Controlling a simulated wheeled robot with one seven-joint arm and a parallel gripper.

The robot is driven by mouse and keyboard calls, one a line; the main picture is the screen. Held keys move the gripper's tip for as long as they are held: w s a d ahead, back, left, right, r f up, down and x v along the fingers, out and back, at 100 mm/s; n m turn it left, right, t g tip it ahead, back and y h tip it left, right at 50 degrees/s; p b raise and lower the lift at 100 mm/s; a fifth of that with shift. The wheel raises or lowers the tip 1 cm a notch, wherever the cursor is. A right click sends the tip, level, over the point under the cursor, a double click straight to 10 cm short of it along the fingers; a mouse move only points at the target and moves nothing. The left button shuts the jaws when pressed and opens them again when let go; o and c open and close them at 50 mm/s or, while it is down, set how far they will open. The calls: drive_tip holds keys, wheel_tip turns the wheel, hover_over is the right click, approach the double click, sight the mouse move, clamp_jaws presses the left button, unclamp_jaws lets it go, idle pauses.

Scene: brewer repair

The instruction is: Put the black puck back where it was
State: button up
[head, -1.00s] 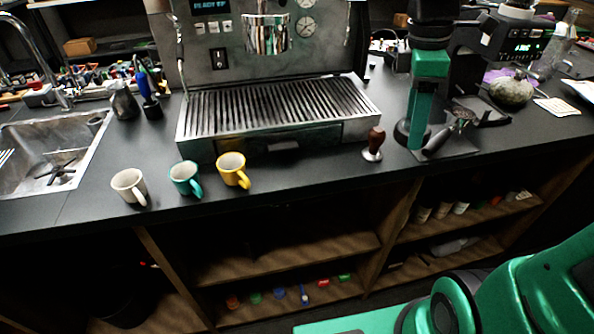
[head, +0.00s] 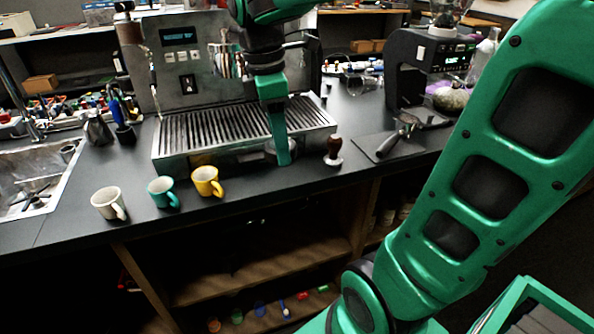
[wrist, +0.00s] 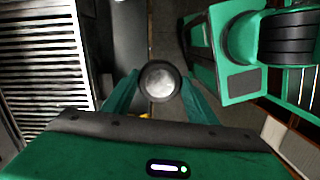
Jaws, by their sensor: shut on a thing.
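My gripper (head: 283,154) is shut on the black puck (head: 270,151) in front of the drip tray's right half. The puck's near side is partly hidden by the green finger. In the wrist view the puck (wrist: 159,80) sits between the two fingertips, a dark ring with a pale grey round face. I cannot tell from these views how high it is over the counter.
A wooden-handled tamper (head: 333,151) stands just right of my gripper. A portafilter (head: 400,134) lies on a dark mat further right. White (head: 108,203), teal (head: 162,192) and yellow (head: 207,181) mugs stand left. The espresso machine (head: 190,75) rises behind.

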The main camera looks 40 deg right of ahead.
drive_tip(key=w+d+f, duration=0.1)
drive_tip(key=d+f, duration=0.1)
drive_tip(key=d, duration=0.1)
drive_tip(key=w+d+f, duration=0.2)
drive_tip(key=d, duration=0.2)
drive_tip(key=w+d+f, duration=0.2)
drive_tip(key=d+f, duration=0.1)
drive_tip(key=shift+w+d, duration=0.15)
drive_tip(key=shift+w, duration=0.1)
drive_tip(key=shift+f, duration=2)
drive_tip(key=o, duration=1.1)
drive_tip(key=shift+f, duration=0.1)
drive_tip(key=shift+o, duration=0.2)
